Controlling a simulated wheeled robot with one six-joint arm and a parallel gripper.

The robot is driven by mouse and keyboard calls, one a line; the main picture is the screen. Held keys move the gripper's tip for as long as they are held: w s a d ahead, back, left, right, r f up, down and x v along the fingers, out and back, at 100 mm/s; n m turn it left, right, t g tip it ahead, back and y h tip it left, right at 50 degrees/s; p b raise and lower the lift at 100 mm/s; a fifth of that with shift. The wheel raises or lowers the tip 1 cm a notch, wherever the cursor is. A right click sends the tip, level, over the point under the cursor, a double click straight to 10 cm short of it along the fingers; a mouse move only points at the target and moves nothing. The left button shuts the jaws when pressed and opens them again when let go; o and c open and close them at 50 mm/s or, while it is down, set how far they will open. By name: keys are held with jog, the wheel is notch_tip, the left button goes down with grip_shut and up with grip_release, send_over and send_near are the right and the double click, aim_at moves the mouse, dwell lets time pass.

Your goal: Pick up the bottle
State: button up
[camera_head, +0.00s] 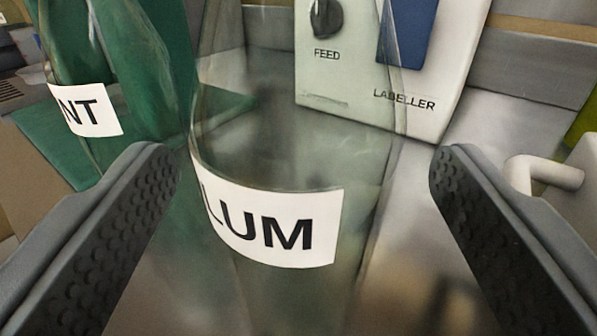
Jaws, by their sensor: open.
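A clear glass bottle (300,150) with a white label reading "LUM" (270,225) stands in the middle of the view, close to the camera. Its top is cut off by the upper edge. My gripper (305,170) is open, with one dark, studded finger on each side of the bottle. A gap shows between each finger and the glass, and neither finger appears to touch it. A green glass bottle (110,60) with a label ending in "NT" (88,110) stands to the left, beyond my left finger.
A pale machine (325,82) marked "FEED" and "LABELLER", with a black knob and a blue panel, stands behind the clear bottle. A white handle-like part (545,172) is at the right, near my right finger. A green thing shows at the right edge.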

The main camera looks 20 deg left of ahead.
aim_at(298, 135)
jog(key=x, duration=0.5)
jog(key=shift+s+a, duration=0.1)
jog(key=c, duration=1.2)
notch_tip(298, 135, up, 12)
jog(key=shift+f, duration=0.2)
